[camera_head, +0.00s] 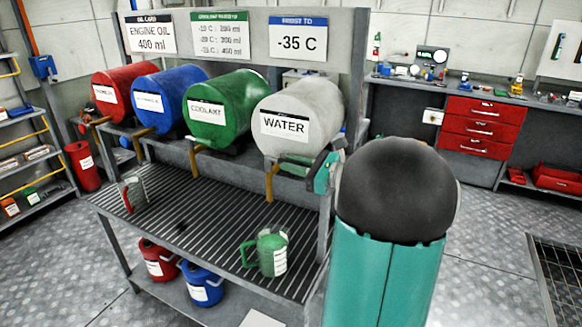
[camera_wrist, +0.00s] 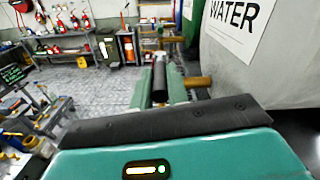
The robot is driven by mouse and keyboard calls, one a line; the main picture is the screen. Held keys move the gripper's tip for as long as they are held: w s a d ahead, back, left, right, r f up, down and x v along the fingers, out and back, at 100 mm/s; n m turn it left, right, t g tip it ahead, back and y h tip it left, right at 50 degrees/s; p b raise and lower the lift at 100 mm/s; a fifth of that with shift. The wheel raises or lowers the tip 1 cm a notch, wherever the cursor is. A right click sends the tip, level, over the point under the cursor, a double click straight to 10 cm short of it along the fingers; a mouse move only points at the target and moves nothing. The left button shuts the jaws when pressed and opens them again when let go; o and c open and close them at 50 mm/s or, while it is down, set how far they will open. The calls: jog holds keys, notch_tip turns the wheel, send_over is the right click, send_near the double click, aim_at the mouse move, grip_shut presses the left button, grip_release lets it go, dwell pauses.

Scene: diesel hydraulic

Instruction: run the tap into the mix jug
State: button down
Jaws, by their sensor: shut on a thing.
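The white WATER barrel (camera_head: 300,125) lies on the rack, and its side fills the right of the wrist view (camera_wrist: 262,60). Its brass tap (camera_head: 271,182) points down at the front; brass also shows in the wrist view (camera_wrist: 198,82). My gripper (camera_head: 322,172) is beside this tap, on its right. In the wrist view my gripper (camera_wrist: 162,88) is shut on a dark cylindrical handle (camera_wrist: 160,76), which appears to belong to the tap. A green jug (camera_head: 270,254), apparently the mix jug, stands upright on the slatted shelf below the tap. No stream of liquid is visible.
Green COOLANT (camera_head: 228,112), blue (camera_head: 170,99) and red (camera_head: 125,92) barrels lie to the left. A red-handled jug (camera_head: 133,194) stands on the slatted shelf (camera_head: 205,222) at left. Red (camera_head: 158,262) and blue (camera_head: 201,284) cans sit below.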

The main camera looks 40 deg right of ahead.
jog(key=shift+r, duration=0.15)
jog(key=c, duration=1.4)
grip_release()
jog(key=shift+o, duration=0.2)
jog(key=shift+d, duration=0.1)
jog(key=v, duration=1.3)
jog(key=shift+s+d, duration=0.15)
jog(key=shift+s, duration=0.2)
